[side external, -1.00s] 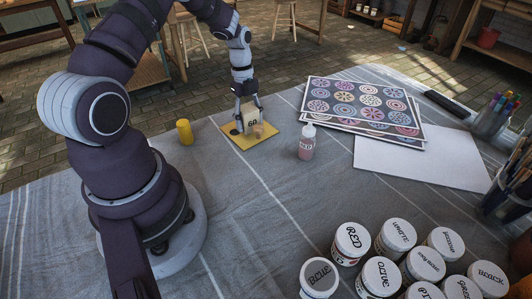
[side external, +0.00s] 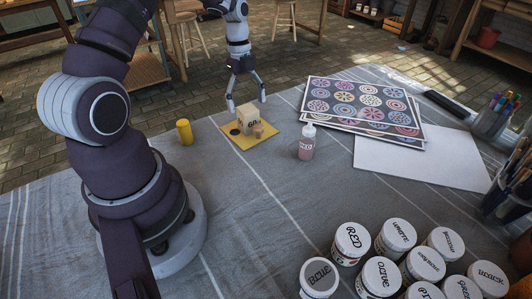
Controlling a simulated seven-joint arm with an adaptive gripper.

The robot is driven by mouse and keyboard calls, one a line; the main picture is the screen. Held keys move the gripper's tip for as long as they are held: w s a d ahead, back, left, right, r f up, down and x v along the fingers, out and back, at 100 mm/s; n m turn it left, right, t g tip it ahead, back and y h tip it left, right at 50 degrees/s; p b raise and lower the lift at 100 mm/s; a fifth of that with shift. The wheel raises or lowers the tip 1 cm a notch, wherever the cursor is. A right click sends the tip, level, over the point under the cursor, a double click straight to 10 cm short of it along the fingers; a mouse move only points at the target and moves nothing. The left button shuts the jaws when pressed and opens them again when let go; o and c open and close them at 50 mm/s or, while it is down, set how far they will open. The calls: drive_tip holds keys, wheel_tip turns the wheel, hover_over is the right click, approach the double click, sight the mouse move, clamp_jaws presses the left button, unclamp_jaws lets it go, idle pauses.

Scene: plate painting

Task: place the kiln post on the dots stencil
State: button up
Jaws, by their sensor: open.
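The kiln post, seemingly the pale cream block marked with dark figures (side external: 250,122), stands upright on the yellow square sheet (side external: 263,138), which looks like the dots stencil. A dark round spot shows on the sheet at the block's left. A small tan piece (side external: 259,131) sits right in front of the block, on the sheet. My gripper (side external: 247,104) is open and empty, with its fingers spread just above and around the block's top. The block's back side is hidden.
A yellow cylinder (side external: 184,132) stands left of the sheet. A pink bottle with a white cap (side external: 306,143) stands to the right. Patterned sheets (side external: 365,105) and blank paper (side external: 420,160) lie farther right. Several paint jars (side external: 352,241) fill the front right.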

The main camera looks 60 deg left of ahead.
sight(246, 107)
drive_tip(key=r, duration=0.7)
drive_tip(key=shift+a+r, duration=0.3)
drive_tip(key=s+d+r+n+t+y, duration=0.1)
drive_tip(key=d+r+n+t+y, duration=0.1)
drive_tip(key=d+r+n, duration=0.5)
drive_tip(key=s+d+n+t, duration=0.3)
drive_tip(key=s+d+n, duration=0.5)
drive_tip(key=n, duration=0.3)
drive_tip(key=shift+s+d+r+t, duration=0.2)
drive_tip(key=shift+s+d+t, duration=0.1)
drive_tip(key=shift+s+d, duration=0.1)
